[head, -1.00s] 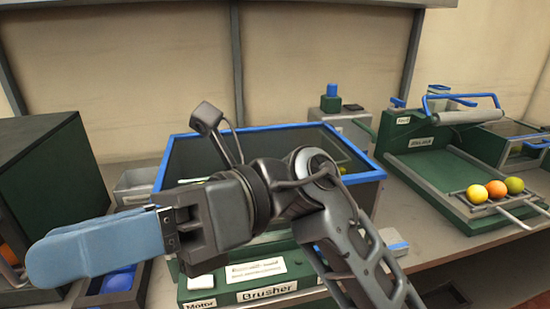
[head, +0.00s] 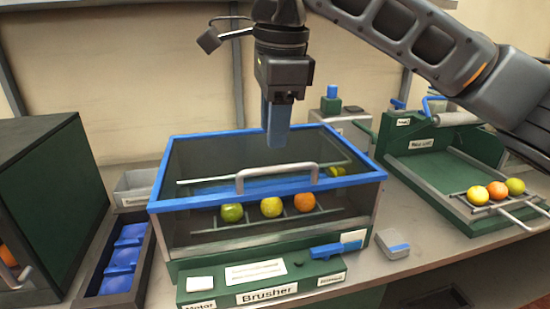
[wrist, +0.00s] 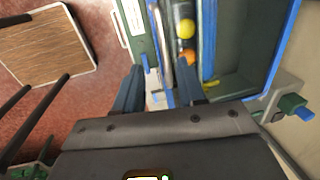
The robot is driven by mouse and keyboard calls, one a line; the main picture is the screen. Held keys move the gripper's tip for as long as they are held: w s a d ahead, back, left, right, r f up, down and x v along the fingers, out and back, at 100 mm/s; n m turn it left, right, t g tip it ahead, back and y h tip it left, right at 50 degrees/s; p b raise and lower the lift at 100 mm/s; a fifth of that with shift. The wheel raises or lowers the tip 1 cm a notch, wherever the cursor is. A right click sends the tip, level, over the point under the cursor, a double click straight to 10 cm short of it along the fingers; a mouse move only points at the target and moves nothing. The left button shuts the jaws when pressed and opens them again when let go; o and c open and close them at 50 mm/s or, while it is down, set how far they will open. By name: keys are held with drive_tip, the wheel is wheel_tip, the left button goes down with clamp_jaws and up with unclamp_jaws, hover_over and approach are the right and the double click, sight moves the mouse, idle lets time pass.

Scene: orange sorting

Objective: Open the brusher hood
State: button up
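The brusher hood (head: 200,197) is a clear box cover with a blue frame, and it sits closed over the brusher (head: 267,292). Its grey bar handle (head: 277,178) is on the front top edge. Three fruits, one green (head: 232,212), one yellow (head: 271,207) and one orange (head: 304,202), show through it. My gripper (head: 276,145) points down above the hood, behind the handle, and touches nothing I can see. In the wrist view its fingers (wrist: 160,88) are apart with nothing held between them.
A blue-handled lever (head: 336,248) and a small grey block (head: 392,244) are at the brusher's front right. A dark tray with blue cups (head: 124,258) is on the left, beside a dark green cabinet (head: 55,195). A green station with a fruit rack (head: 440,172) stands at right.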

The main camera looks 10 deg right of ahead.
sight(275, 170)
drive_tip(key=shift+w+d+f+p, duration=0.15)
drive_tip(key=shift+w+f, duration=0.15)
drive_tip(key=shift+f, duration=0.9)
drive_tip(key=shift+w+d+f+p, duration=0.15)
drive_tip(key=shift+w+f, duration=0.15)
drive_tip(key=shift+f, duration=0.95)
drive_tip(key=shift+w+f+p, duration=0.15)
drive_tip(key=shift+w+f, duration=0.15)
drive_tip(key=shift+f, duration=0.9)
clamp_jaws()
